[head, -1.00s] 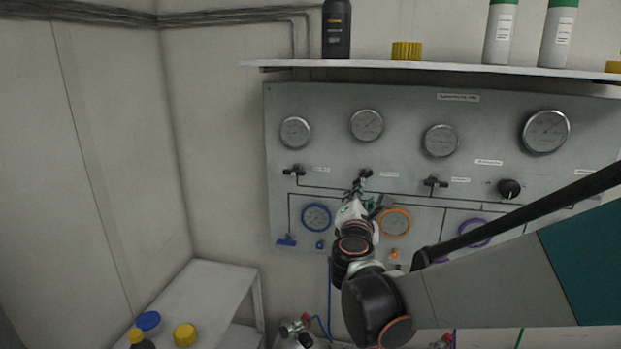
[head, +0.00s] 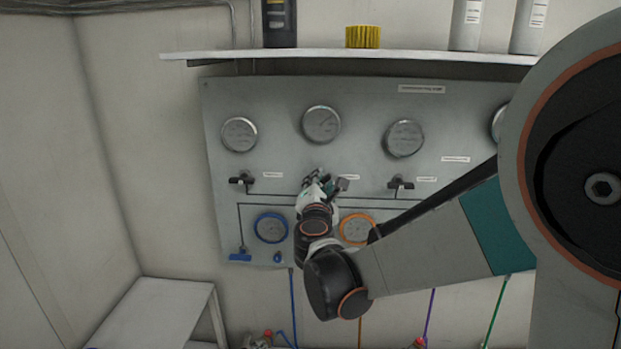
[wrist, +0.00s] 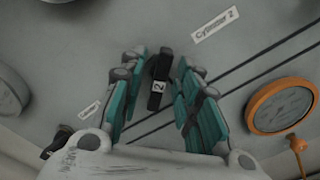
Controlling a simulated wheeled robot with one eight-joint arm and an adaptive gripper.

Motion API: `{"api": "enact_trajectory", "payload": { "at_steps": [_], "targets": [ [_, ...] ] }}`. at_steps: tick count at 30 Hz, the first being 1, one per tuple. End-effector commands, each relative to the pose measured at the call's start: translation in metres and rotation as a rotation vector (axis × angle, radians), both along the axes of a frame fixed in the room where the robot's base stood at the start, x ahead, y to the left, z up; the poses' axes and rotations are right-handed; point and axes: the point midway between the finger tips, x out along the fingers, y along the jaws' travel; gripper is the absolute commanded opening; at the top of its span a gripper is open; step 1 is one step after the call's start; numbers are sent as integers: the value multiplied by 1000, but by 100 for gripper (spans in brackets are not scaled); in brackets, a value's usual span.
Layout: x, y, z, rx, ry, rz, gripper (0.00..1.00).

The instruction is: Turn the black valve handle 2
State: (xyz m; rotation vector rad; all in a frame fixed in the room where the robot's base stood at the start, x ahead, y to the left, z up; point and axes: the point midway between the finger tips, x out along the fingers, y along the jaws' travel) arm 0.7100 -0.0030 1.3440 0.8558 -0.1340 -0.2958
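The grey panel (head: 290,100) carries several gauges. Other black handles sit left (head: 242,181) and right (head: 400,186) of my gripper. A blue-rimmed gauge (head: 271,228) and an orange-rimmed gauge (head: 357,229) are just below. A shelf (head: 350,57) with bottles juts out above.

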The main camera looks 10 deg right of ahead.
Motion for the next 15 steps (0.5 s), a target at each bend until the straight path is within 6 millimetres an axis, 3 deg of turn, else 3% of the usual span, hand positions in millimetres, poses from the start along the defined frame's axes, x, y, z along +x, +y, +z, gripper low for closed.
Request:
{"api": "enact_trajectory", "payload": {
  "at_steps": [9,13,15],
  "targets": [
    [1,0,0,0,1,1,30],
    [1,0,0,0,1,1,3],
    [1,0,0,0,1,1,0]
  ]
}}
